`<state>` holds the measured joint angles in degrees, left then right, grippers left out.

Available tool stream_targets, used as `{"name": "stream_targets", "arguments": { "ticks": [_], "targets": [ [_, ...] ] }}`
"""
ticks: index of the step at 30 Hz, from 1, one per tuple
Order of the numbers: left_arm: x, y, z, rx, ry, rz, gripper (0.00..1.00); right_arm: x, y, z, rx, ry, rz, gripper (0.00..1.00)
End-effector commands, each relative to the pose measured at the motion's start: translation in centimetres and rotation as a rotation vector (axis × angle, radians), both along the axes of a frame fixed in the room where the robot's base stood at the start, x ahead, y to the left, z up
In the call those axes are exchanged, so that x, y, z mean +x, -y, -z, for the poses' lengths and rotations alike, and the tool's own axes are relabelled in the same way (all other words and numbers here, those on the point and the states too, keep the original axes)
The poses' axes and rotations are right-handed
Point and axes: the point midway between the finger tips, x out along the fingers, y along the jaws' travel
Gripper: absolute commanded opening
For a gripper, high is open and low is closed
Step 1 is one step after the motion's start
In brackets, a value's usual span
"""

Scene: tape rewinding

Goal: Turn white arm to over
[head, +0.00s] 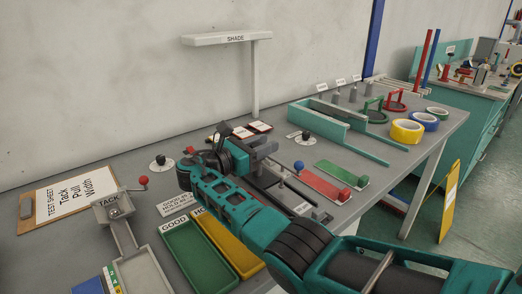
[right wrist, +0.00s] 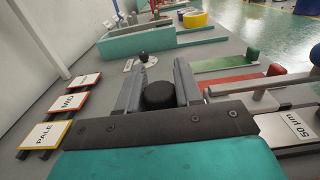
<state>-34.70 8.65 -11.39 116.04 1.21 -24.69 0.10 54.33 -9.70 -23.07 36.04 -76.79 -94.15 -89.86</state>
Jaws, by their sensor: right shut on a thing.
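My right gripper (head: 263,147) reaches over the middle of the bench, pointing away to the back right. In the right wrist view its two grey fingers (right wrist: 158,88) are closed on a round black knob (right wrist: 158,95) between them. What the knob is fixed to is hidden below the fingers. Another black knob on a white round plate (head: 302,136) stands beyond the gripper, and a similar black knob on a white plate (head: 160,163) stands to its left. I cannot make out an "over" label or surely tell which part is the white arm. My left gripper is not in view.
Shade cards (right wrist: 65,103) lie left of the gripper. Red (head: 325,187) and green (head: 341,173) strips lie right of it. A teal trough (head: 345,128) stands behind. Green (head: 200,255) and yellow (head: 228,245) trays and the TACK device (head: 113,205) are nearer the front.

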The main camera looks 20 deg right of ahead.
Motion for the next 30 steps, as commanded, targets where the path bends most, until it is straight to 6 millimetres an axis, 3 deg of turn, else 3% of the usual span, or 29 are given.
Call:
{"name": "stream_targets", "arguments": {
  "ticks": [20, 21, 23, 30],
  "targets": [
    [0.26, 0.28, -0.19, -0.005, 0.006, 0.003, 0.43, 0.31, 0.32, -0.20, -0.002, 0.004, 0.011, 0.00],
    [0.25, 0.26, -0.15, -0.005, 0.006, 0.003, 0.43, 0.31, 0.33, -0.20, -0.002, 0.004, 0.011, 0.37],
    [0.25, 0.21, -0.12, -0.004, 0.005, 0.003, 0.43, 0.31, 0.33, -0.19, -0.002, 0.004, 0.011, 0.41],
    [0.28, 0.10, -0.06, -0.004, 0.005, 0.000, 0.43, 0.27, 0.16, -0.08, -0.001, 0.001, 0.009, 0.41]
  ]
}}
